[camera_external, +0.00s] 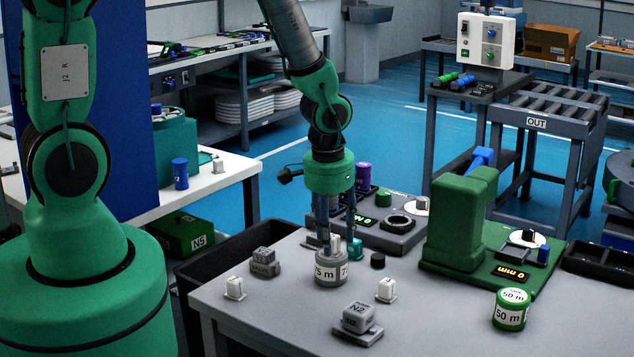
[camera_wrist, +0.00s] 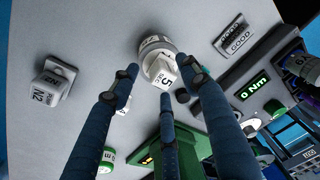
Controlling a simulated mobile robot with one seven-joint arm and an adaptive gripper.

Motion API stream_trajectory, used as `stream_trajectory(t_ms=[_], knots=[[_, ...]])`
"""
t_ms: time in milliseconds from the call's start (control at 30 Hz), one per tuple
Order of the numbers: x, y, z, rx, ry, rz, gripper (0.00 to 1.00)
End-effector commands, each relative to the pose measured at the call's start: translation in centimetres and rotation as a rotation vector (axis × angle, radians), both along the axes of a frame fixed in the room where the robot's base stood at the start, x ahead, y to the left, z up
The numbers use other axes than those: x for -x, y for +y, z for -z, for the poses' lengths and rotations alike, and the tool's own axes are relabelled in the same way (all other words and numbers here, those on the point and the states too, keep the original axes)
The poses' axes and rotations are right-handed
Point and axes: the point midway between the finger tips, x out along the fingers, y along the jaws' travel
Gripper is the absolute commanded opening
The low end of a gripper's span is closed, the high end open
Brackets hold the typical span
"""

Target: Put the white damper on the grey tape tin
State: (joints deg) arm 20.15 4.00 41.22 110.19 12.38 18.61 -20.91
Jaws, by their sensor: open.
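The grey tape tin (camera_external: 331,270), marked 75 m, stands on the table below my gripper (camera_external: 336,240). In the wrist view the tin (camera_wrist: 152,44) shows just beyond the fingertips. A white damper (camera_wrist: 161,72), marked 5, appears to sit on top of the tin, a little tilted in the picture; the white damper (camera_external: 335,242) also shows between my fingers in the external view. My gripper (camera_wrist: 162,82) is open, its three fingers spread around the damper. The fingers hide part of the damper and the tin top in the external view.
Two other white pieces stand on the table, left (camera_external: 235,288) and right (camera_external: 387,290) of the tin. A grey N2 block (camera_external: 359,318) lies in front. A green 50 m tin (camera_external: 510,310) and green tester (camera_external: 462,225) stand right. A grey stacked block (camera_external: 264,262) is left.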

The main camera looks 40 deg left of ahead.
Motion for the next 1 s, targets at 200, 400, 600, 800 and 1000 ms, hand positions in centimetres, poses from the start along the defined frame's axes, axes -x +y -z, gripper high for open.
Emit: stream_trajectory(t_ms=[200, 400, 600, 800, 1000], knots=[[0.3, -0.1, -3.3, 0.002, -0.003, 0.0, 0.46], [0.8, -0.2, -6.7, 0.002, -0.003, 0.0, 0.46], [1.1, -0.3, -9.4, 0.002, -0.003, 0.0, 0.46], [1.4, -0.3, -10.6, 0.0, 0.0, 0.001, 0.46], [1.4, -0.3, -10.8, 0.0, 0.0, 0.001, 0.46]])
